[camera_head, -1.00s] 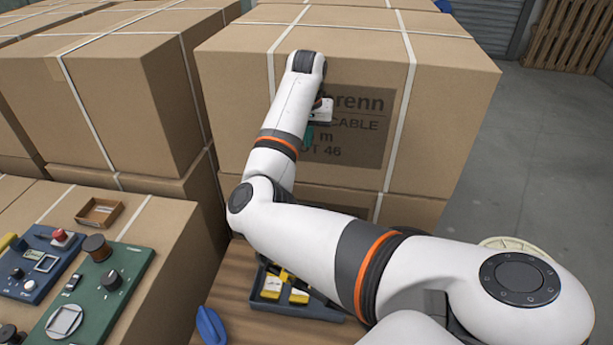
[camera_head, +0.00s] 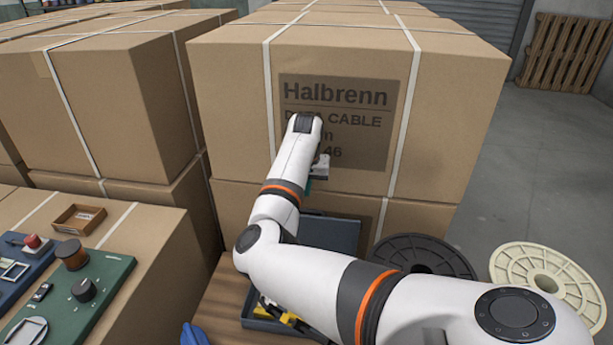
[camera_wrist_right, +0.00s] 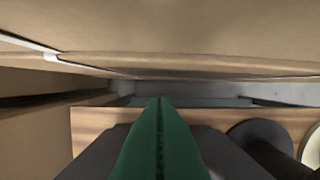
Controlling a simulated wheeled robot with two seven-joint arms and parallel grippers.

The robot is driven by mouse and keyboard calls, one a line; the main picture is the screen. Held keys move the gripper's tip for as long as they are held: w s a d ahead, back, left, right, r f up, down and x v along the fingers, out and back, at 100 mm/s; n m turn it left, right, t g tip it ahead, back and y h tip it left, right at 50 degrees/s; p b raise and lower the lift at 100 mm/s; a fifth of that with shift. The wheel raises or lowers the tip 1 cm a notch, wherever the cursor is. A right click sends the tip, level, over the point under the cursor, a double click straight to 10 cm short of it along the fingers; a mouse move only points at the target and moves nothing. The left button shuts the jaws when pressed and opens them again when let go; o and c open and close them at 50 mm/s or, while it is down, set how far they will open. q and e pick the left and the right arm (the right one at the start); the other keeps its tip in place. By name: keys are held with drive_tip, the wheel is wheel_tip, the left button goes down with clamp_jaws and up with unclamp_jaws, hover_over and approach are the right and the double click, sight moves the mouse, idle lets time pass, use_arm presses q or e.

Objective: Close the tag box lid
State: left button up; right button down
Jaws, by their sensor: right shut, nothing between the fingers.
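The tag box (camera_head: 262,324) is a blue-grey box on the wooden table, with yellow pieces inside. Its lid (camera_head: 336,236) stands raised at the back, near the large carton; my right arm covers part of the box. My right gripper (camera_head: 309,186) is above the lid, in front of the carton's label, and mostly hidden by its wrist. In the right wrist view its green fingers (camera_wrist_right: 158,138) are together with nothing between them. Whether they touch the lid I cannot tell. My left gripper is not in view.
A large strapped carton (camera_head: 230,110) stands close behind the gripper. A black spool (camera_head: 424,254) and a cream spool (camera_head: 548,281) are at right. A green panel (camera_head: 105,275) with knobs and a small wooden tray (camera_head: 80,219) are at left. A blue object (camera_head: 194,335) lies in front.

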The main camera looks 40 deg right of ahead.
drive_tip(key=shift+s+a+f+p, duration=0.25)
drive_tip(key=shift+s+a+f, duration=0.15)
drive_tip(key=shift+s+a, duration=0.25)
drive_tip(key=shift+s+a+f+p, duration=0.2)
drive_tip(key=shift+s+a+f, duration=0.25)
drive_tip(key=shift+a, duration=0.3)
drive_tip(key=shift+r, duration=0.15)
drive_tip(key=shift+d, duration=0.1)
